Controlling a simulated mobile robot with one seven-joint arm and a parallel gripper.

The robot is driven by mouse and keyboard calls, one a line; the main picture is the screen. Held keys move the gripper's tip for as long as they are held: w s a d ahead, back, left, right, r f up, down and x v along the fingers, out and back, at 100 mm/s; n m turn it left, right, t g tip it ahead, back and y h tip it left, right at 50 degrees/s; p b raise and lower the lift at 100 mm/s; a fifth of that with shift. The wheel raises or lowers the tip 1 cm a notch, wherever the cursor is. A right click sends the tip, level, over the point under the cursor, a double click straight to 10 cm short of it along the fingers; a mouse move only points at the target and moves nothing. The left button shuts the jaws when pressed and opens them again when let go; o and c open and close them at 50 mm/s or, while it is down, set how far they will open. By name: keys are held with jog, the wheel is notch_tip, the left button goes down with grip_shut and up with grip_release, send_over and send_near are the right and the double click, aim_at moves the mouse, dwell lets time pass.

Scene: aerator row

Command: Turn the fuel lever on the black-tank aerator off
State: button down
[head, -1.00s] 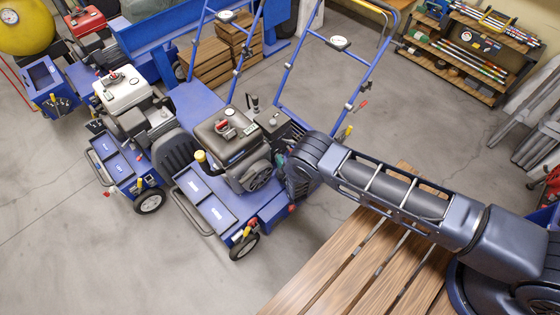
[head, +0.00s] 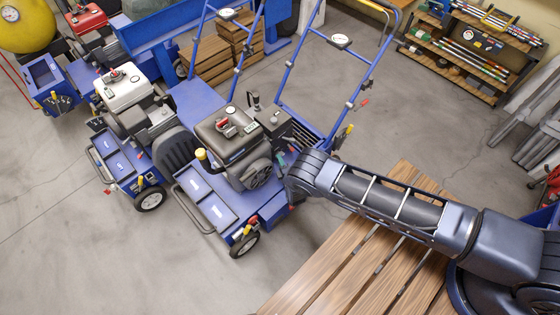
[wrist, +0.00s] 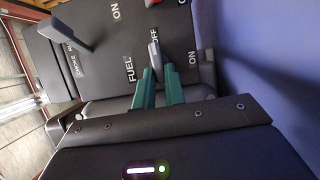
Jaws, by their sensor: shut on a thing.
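The black-tank aerator (head: 229,137) stands in the middle of the head view, blue with a dark tank and engine. My arm reaches its right side there, and my gripper is mostly hidden. In the wrist view my gripper (wrist: 158,80) has its green fingers closed around the end of a grey lever (wrist: 155,54). This lever is on a dark panel (wrist: 113,45), beside the printed words FUEL and OFF. An ON label lies to its right. The fingers hide the lever's lower part.
Another dark lever (wrist: 72,34) stands left on the panel by the choke label. A white-tank aerator (head: 124,88) stands left of the black-tank one. A slatted wooden table (head: 330,272) lies under my arm. A shelf rack (head: 470,50) stands at the back right.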

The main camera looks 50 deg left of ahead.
jog(key=c, duration=1.5)
grip_release()
jog(key=shift+o, duration=0.2)
jog(key=v, duration=1)
jog(key=shift+s+d+f, duration=0.1)
jog(key=shift+s+d, duration=0.1)
jog(key=shift+d, duration=0.15)
